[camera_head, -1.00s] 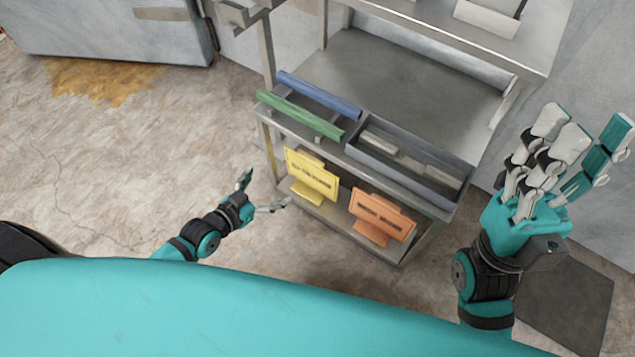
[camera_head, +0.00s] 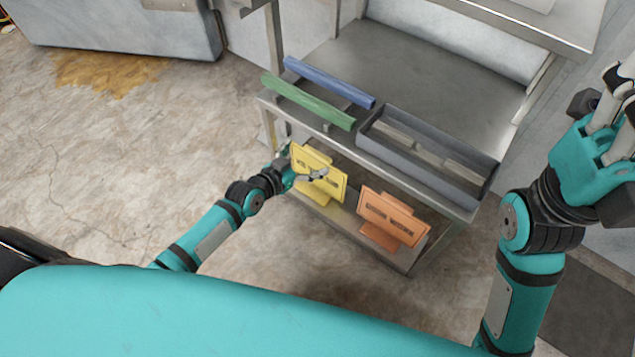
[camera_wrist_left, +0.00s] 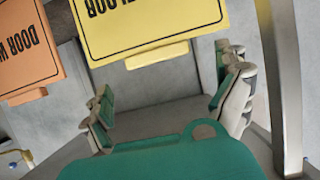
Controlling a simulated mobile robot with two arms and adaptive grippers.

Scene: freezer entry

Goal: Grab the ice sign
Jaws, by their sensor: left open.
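The yellow sign (camera_head: 325,187) stands on the lower shelf of the metal rack. Its small lettering is hard to read in the head view; in the wrist view the yellow sign (camera_wrist_left: 150,25) is upside down and its visible word ends in "LOOR". My left gripper (camera_head: 302,164) is open at the sign's left side, with one finger across its front. The wrist view shows the left gripper's fingers (camera_wrist_left: 168,95) spread apart with nothing between them; contact with the sign cannot be told. My right gripper (camera_head: 620,110) is at the right edge, partly cut off.
An orange sign (camera_head: 394,215) stands right of the yellow one on the same shelf. Above are a blue bar (camera_head: 330,82), a green bar (camera_head: 307,101) and a grey tray (camera_head: 430,165). The rack's post is close to my left gripper.

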